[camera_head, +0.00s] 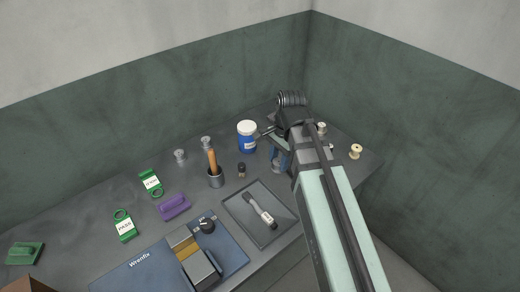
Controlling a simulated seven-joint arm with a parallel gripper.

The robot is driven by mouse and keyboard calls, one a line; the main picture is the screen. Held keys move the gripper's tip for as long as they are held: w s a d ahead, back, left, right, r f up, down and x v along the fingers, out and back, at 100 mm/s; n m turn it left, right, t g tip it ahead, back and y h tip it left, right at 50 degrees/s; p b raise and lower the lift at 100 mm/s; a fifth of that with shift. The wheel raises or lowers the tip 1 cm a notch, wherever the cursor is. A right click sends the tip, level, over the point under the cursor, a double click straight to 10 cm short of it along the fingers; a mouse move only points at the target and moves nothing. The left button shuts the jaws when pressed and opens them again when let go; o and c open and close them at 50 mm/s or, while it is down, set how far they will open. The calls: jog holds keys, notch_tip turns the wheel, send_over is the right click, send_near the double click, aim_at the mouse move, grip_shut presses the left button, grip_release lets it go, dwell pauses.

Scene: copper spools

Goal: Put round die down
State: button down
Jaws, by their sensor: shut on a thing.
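My arm reaches in from the lower right, and my gripper (266,133) is at its far end, over the back right of the bench, close beside the white-lidded blue jar. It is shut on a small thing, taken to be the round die. The arm and the small size hide the die's shape, and I cannot tell whether it touches the bench.
The blue jar (247,138), a holder (216,179) with an orange-handled tool and a small dark cylinder (241,170) stand left of my gripper. A grey tray (239,208) lies in front. Spools (355,151) stand right of my arm.

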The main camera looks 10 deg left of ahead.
aim_at(277, 162)
notch_tip(277, 162, up, 4)
jog(key=shift+r, duration=0.25)
jog(key=shift+w+a+r, duration=0.3)
jog(key=shift+w, duration=0.35)
jog(key=w+a+m, duration=0.1)
jog(key=w+a, duration=0.8)
jog(key=w, duration=0.4)
jog(key=w+a, duration=1)
jog(key=w, duration=0.4)
jog(key=shift+a+f, duration=0.1)
jog(key=shift+f, duration=7.6)
jog(key=shift+f, duration=0.15)
jog(key=c, duration=0.6)
grip_release()
